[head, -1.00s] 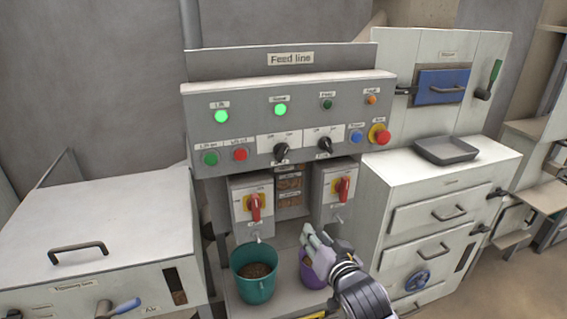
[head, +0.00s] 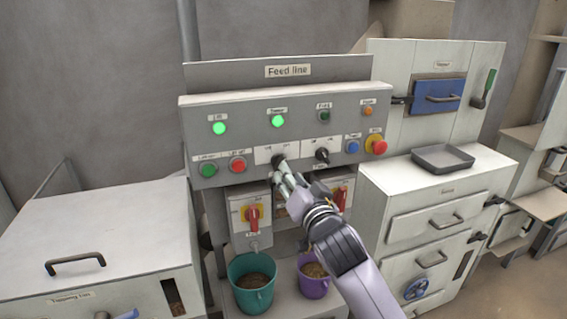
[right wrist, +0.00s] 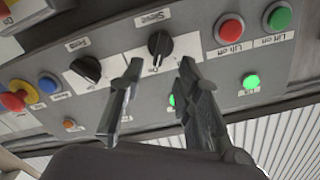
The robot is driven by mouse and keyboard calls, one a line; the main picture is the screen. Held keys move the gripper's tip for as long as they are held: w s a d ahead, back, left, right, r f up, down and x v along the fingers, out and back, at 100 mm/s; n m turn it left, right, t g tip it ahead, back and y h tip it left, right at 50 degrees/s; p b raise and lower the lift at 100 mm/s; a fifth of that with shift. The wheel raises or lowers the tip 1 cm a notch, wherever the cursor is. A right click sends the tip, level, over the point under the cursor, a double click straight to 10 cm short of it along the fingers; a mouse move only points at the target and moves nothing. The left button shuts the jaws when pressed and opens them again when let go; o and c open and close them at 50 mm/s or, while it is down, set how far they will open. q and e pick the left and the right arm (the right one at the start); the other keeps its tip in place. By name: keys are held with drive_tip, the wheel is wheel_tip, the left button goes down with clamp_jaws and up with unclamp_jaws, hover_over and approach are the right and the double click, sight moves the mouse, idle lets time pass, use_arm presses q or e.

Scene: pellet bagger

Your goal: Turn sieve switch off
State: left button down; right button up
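The sieve switch is a black rotary knob (head: 279,160) on a white plate of the Feed line panel. Above it the sieve lamp (head: 278,121) is lit green. My right gripper (head: 281,172) is just in front of and below the knob and partly covers it. In the right wrist view, which is upside down, the sieve knob (right wrist: 160,44) lies between and beyond the spread fingertips of the gripper (right wrist: 158,68). The fingers are open, with a gap on both sides of the knob. My left gripper is not in view.
A second black knob (head: 322,155) sits right of the sieve knob. A red button (head: 238,165), blue button (head: 352,147) and red emergency stop (head: 376,145) are on the same panel. Below are red-handled switches (head: 253,217), a teal bucket (head: 253,290) and a purple bucket (head: 314,286).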

sight(279, 163)
drive_tip(key=x, duration=0.6)
drive_tip(key=shift+p, duration=0.4)
drive_tip(key=shift+c, duration=0.3)
clamp_jaws()
